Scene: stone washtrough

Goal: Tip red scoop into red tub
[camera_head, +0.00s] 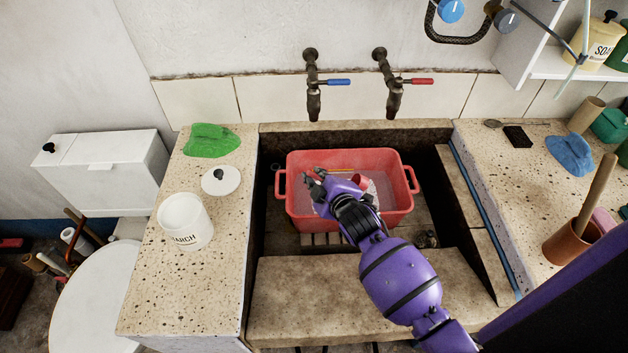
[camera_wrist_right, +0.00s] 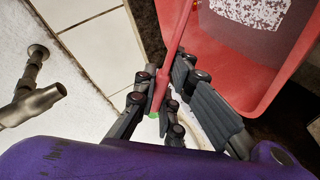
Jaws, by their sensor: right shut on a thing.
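The red tub (camera_head: 395,217) stands in the stone trough with greyish liquid inside and a white speckled patch on the right. My right gripper (camera_head: 318,178) is over the tub. In the right wrist view the gripper (camera_wrist_right: 163,88) is shut on the red handle of the scoop (camera_wrist_right: 178,42). A small red part beside the gripper in the head view may be the scoop (camera_head: 360,181). The scoop's bowl and what it holds cannot be made out. The tub's corner also shows in the right wrist view (camera_wrist_right: 240,75). My left gripper is not in view.
A white starch pot (camera_head: 184,222), its lid (camera_head: 221,181) and a green cloth (camera_head: 210,141) are on the left ledge. Two taps (camera_head: 313,90) project from the wall behind the tub. A blue cloth (camera_head: 570,154) and a brown pot (camera_head: 568,244) are on the right ledge.

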